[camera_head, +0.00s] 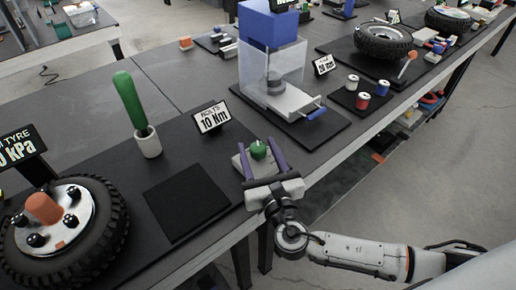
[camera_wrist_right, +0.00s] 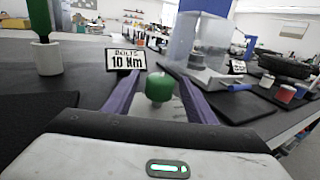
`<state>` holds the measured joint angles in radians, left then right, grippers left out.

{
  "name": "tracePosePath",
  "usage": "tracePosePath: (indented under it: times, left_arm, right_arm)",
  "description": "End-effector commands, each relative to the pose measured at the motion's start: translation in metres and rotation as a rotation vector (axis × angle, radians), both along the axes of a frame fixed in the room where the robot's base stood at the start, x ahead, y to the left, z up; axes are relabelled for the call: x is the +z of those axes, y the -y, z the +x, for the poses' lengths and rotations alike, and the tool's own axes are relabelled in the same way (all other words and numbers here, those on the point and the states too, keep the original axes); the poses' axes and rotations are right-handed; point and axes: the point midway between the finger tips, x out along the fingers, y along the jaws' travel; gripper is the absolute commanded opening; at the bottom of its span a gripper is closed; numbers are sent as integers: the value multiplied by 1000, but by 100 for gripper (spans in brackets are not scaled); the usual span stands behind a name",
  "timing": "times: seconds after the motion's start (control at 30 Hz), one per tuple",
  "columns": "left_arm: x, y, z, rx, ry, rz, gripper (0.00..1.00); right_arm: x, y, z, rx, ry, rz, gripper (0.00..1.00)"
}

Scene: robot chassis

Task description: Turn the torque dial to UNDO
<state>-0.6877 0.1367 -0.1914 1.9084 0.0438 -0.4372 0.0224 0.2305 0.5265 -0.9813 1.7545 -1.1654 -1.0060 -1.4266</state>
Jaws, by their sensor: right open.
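The torque dial is a small green knob (camera_head: 258,149) on a light grey block (camera_head: 240,162) near the table's front edge. In the right wrist view the green knob (camera_wrist_right: 159,88) stands between my two purple fingers. My right gripper (camera_head: 262,150) is open, with one finger on each side of the knob; I cannot tell whether either finger touches it. The dial's markings, including UNDO, are not readable. My left gripper is not in view.
A sign reading "BOLTS 10 Nm" (camera_head: 210,118) stands behind the dial. A green-handled tool (camera_head: 130,100) stands in a white holder at left. A wheel (camera_head: 62,225) lies front left. A clear box (camera_head: 272,75) stands to the right. A black mat (camera_head: 186,200) is bare.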

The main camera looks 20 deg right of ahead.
Motion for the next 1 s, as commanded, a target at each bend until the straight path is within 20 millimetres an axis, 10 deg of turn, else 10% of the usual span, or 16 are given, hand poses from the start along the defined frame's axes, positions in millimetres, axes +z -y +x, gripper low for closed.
tracePosePath:
  times: [0.5, 1.0]
  left_arm:
    - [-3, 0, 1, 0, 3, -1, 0]
    - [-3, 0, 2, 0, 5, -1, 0]
  right_arm:
    - [-2, -6, -89, 0, -4, 0, 51]
    - [0, -6, -97, 0, 0, -1, 51]
